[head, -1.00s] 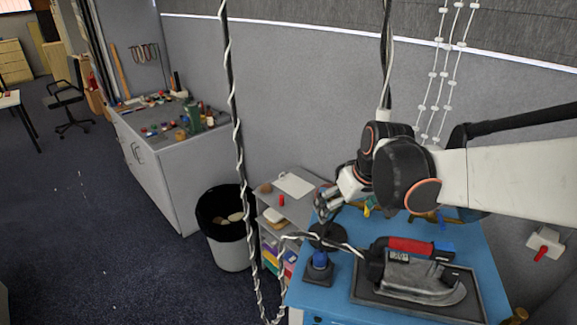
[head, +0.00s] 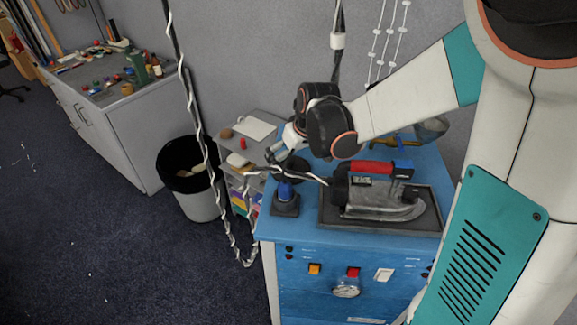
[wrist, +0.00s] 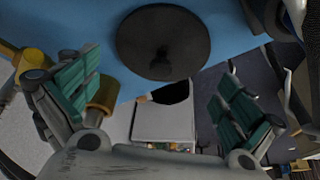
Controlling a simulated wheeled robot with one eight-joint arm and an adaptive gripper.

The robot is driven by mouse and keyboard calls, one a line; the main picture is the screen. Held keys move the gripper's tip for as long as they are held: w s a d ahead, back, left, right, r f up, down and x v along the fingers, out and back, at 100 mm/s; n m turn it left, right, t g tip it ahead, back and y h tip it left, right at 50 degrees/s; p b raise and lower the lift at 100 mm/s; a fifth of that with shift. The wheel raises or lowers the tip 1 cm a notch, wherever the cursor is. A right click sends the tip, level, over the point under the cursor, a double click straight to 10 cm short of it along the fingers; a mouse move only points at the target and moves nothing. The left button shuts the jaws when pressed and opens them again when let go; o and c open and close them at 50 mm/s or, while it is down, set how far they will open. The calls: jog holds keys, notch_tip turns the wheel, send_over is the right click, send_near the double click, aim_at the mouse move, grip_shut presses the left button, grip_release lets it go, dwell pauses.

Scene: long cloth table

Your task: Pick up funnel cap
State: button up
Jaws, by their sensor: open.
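A black round disc with a small central knob, which looks like the funnel cap (wrist: 163,38), lies on the blue worktop (wrist: 225,85) in the wrist view. In the head view the dark cap (head: 292,170) sits near the worktop's back left corner, partly hidden by my gripper (head: 275,154). My gripper also shows in the wrist view (wrist: 160,70), with its teal-padded fingers spread wide and nothing between them. The cap is ahead of the fingertips, centred between them. I cannot tell the exact height of the gripper above it.
A clothes iron (head: 375,195) with a red handle rests on a dark tray (head: 330,220) to the right. A dark blue-topped object (head: 285,197) stands in front of the cap. A twisted cable (head: 195,110) hangs at left, beside grey shelves (head: 262,128) and a bin (head: 195,205).

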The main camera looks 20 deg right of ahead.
jog(key=shift+x, duration=1.25)
jog(key=c, duration=1.1)
jog(key=shift+s, duration=0.15)
jog(key=shift+c, duration=1)
